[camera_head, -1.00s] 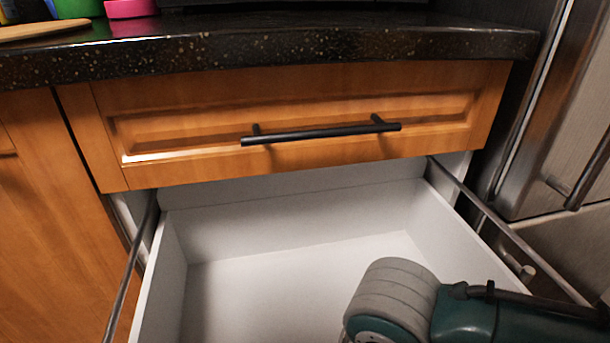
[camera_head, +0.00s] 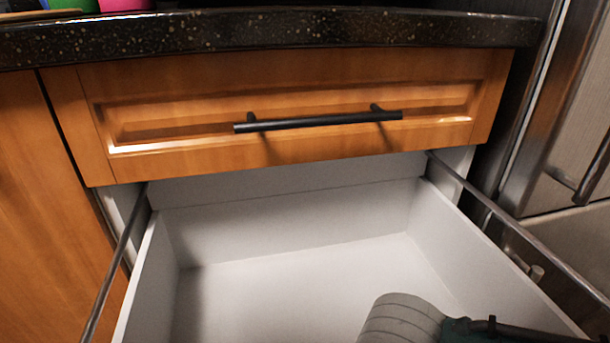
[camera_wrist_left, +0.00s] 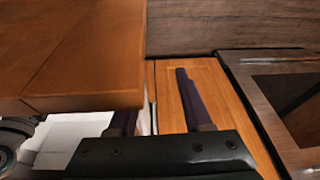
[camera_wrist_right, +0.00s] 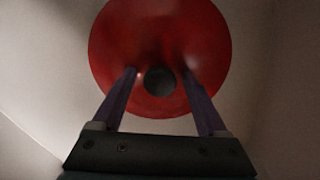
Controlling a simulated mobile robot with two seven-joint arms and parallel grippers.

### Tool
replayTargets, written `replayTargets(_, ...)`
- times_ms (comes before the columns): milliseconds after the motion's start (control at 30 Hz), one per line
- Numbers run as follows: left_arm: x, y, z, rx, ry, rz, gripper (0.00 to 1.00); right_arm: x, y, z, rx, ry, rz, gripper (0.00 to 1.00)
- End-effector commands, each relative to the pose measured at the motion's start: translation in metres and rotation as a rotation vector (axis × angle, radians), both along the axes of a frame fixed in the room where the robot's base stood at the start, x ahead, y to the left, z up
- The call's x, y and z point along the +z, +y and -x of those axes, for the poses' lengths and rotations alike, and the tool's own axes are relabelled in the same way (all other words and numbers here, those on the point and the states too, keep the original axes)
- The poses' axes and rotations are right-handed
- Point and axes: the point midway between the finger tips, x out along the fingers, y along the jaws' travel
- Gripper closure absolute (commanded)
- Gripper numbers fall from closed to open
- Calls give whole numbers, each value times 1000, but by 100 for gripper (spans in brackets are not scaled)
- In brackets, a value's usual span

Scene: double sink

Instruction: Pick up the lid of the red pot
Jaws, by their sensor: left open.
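The red lid (camera_wrist_right: 110,55) with a round dark knob (camera_wrist_right: 159,82) shows in the right wrist view, between pale walls. Whether the pot is under it cannot be seen. My right gripper (camera_wrist_right: 159,72) is open, with one finger on either side of the knob and a gap to each. In the head view only my right forearm shows at the lower right; that gripper and the lid are out of frame. My left gripper (camera_wrist_left: 155,93) is open and empty beside wooden cabinet parts.
An open white drawer (camera_head: 290,235) with metal side rails fills the lower head view. Above it is a closed wooden drawer front (camera_head: 300,95) with a black bar handle (camera_head: 320,121). A dark speckled countertop (camera_head: 280,35) overhangs it. A steel appliance stands at the right.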

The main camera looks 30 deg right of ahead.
Motion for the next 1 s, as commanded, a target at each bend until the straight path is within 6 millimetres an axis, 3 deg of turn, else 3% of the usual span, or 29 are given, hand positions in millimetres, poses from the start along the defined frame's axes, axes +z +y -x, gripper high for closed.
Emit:
replayTargets(67,0,0,0,0,0,0,50,-2,-1,1,0,3,3,50)
replayTargets(500,-1,0,0,0,-1,0,50,-3,-2,3,0,6,5,99)
replayTargets(1000,0,0,-1,0,-1,0,50,-3,-2,3,-1,8,5,100)
